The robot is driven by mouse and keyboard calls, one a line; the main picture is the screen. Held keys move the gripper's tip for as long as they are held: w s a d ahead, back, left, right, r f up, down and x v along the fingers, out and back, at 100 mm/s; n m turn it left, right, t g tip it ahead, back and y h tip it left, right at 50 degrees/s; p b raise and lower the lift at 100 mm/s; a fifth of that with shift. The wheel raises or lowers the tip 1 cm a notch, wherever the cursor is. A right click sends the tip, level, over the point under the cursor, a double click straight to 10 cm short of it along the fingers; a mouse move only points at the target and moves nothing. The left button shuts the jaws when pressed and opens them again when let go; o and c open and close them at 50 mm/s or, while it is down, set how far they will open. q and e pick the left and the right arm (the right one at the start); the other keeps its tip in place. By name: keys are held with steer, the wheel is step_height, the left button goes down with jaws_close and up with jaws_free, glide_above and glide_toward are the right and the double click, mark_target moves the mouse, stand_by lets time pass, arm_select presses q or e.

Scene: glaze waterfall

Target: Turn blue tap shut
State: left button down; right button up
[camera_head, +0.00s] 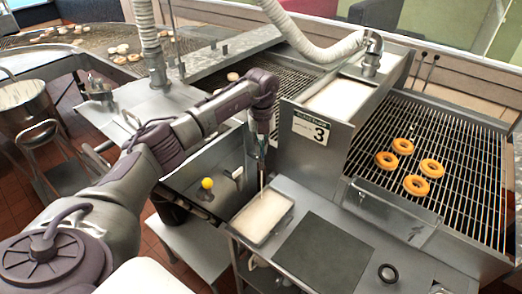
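I cannot make out a blue tap in this view. My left arm comes in from the left and bends downward, with its gripper (259,148) pointing down in front of the glaze station's side wall. The gripper is small and seen from the side, so I cannot tell if it is open or shut. A thin pale line runs down below it towards the white-filled tray (260,237); I cannot tell if it is held. A yellow round knob (207,183) shows on the metal panel left of the gripper. My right gripper is out of view.
A metal trough of white glaze (341,99) stands behind, with a "3" sign (311,130) and a grey hose fitting (372,56). A dark mat (322,256) and a black ring (388,273) are in front.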

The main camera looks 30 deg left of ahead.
arm_select(q)
steer(key=m+b, duration=0.2)
steer(key=m, duration=0.2)
steer(key=shift+w+d+m, duration=0.1)
steer(key=shift+m, duration=0.2)
steer(key=shift+d+m+b, duration=0.1)
steer(key=shift+m+b, duration=0.6)
steer(key=shift+m, duration=1.6)
steer(key=c, duration=1.3)
jaws_free()
steer(key=shift+c, duration=0.2)
step_height(320, 180, up, 12)
